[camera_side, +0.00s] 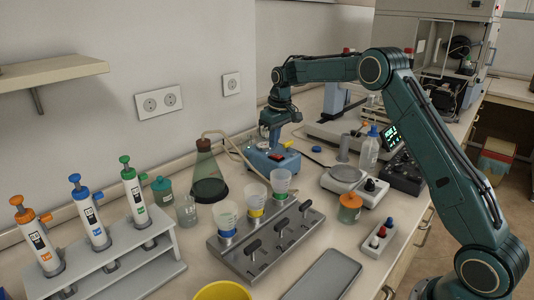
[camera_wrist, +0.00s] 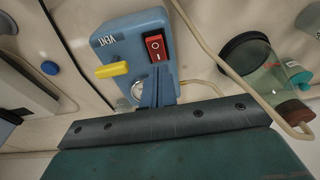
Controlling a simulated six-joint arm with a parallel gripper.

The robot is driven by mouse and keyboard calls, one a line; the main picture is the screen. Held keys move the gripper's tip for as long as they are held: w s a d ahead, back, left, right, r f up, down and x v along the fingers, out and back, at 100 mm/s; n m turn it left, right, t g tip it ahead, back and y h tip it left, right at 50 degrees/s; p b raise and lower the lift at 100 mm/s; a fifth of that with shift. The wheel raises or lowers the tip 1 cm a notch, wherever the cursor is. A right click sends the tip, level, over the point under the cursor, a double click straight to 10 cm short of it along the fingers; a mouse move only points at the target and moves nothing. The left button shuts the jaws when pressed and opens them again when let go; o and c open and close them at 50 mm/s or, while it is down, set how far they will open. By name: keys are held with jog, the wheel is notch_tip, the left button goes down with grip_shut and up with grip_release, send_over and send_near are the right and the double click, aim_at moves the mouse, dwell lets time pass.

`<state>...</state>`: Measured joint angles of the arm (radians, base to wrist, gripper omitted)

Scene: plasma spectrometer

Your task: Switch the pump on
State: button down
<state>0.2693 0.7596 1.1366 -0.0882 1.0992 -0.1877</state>
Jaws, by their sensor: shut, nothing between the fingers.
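The pump is a blue box (camera_side: 265,163) standing near the wall in the side view. In the wrist view the blue pump (camera_wrist: 125,30) shows a red rocker switch (camera_wrist: 156,46), a yellow lever (camera_wrist: 112,70) beside the word VENT, and a round metal part partly hidden. My gripper (camera_side: 275,147) is over the pump in the side view. In the wrist view my gripper (camera_wrist: 158,80) is shut and empty, with its fingertips just below the red switch. I cannot tell whether the fingertips touch the switch.
A flask (camera_side: 207,180) with a hose stands left of the pump; its dark base also shows in the wrist view (camera_wrist: 247,52). A metal manifold (camera_side: 262,245) with several black levers and funnels is in front. A scale (camera_side: 343,178) and an orange-lidded jar (camera_side: 349,209) stand to the right.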

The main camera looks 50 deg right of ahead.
aim_at(274, 155)
jog(key=shift+r, duration=2.25)
jog(key=shift+r, duration=0.1)
jog(key=s+a+r+t, duration=0.1)
jog(key=s+a+r, duration=0.45)
jog(key=s, duration=0.45)
jog(key=s+a+r+t, duration=0.1)
jog(key=s+a+r, duration=0.4)
jog(key=s+r, duration=0.3)
jog(key=s+a+f+t, duration=0.1)
jog(key=s+a+f, duration=0.1)
jog(key=s, duration=0.9)
jog(key=s+a+f, duration=0.2)
jog(key=s+f, duration=0.3)
jog(key=s, duration=0.7)
jog(key=shift+a+f+t, duration=0.15)
jog(key=shift+a+t, duration=0.05)
jog(key=shift+t, duration=0.2)
